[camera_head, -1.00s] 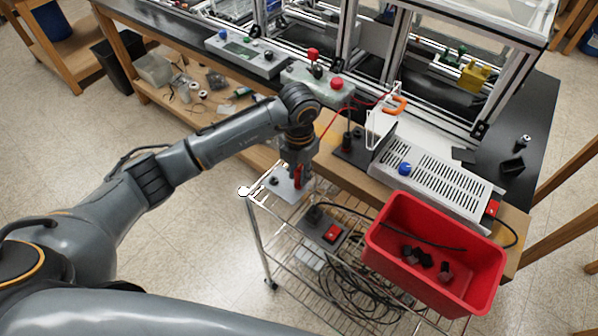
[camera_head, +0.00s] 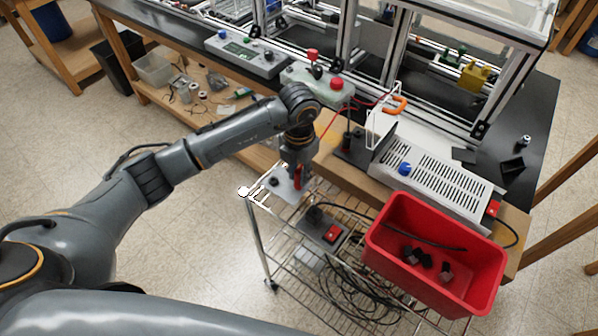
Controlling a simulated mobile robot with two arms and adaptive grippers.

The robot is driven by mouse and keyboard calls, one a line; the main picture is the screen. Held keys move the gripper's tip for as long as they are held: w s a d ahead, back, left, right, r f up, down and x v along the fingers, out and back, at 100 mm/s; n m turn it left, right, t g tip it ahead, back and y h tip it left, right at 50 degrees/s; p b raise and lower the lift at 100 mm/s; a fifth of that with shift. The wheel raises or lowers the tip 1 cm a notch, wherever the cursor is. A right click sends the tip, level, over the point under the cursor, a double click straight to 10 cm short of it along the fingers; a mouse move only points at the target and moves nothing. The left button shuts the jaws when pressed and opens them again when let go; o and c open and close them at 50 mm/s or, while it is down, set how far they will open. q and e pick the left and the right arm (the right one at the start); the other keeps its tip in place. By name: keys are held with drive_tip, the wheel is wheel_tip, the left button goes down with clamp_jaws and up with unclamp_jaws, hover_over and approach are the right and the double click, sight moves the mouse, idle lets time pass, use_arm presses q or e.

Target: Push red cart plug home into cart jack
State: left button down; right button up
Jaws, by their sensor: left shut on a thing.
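The gripper hides part of the plate. My right gripper is not in view.
A red bin (camera_head: 430,255) with dark parts stands at the cart's right. A perforated metal box (camera_head: 440,185) stands on the bench behind.

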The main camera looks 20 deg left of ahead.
sight(299, 171)
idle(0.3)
use_arm(q)
drive_tip(key=shift+f+b, duration=0.5)
drive_tip(key=shift+b, duration=0.1)
drive_tip(key=c, duration=1.1)
unclamp_jaws()
drive_tip(key=shift+r, duration=0.15)
wheel_tip(299, 171, up, 12)
